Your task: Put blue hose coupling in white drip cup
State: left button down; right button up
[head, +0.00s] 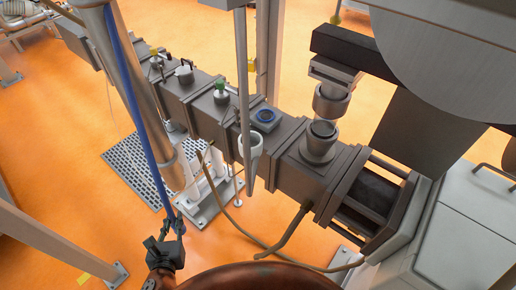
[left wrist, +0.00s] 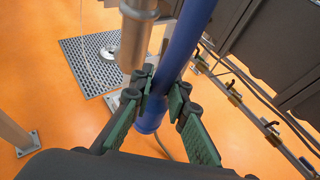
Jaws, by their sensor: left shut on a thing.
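The blue hose coupling (left wrist: 149,120) is the lower end of a blue hose (head: 136,100) that hangs down along a grey steel pipe. My left gripper (head: 175,228) is shut on it at the lower left of the head view. In the left wrist view the green-padded fingers (left wrist: 163,95) close around the blue end, which points down. A white cup (head: 250,146), which looks like the drip cup, is at the near side of the machine barrel, right of and above my left gripper. A thin grey post partly covers it. My right gripper is not in view.
The steel pipe (head: 135,85) stands close to the hose. A cable (head: 290,228) hangs at the near side. A perforated plate (head: 135,165) lies on the orange floor.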

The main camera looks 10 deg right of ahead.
aim_at(252, 149)
jog(key=z, duration=1.5)
jog(key=k, duration=1.45)
jog(key=u, duration=1.05)
jog(key=i, duration=1)
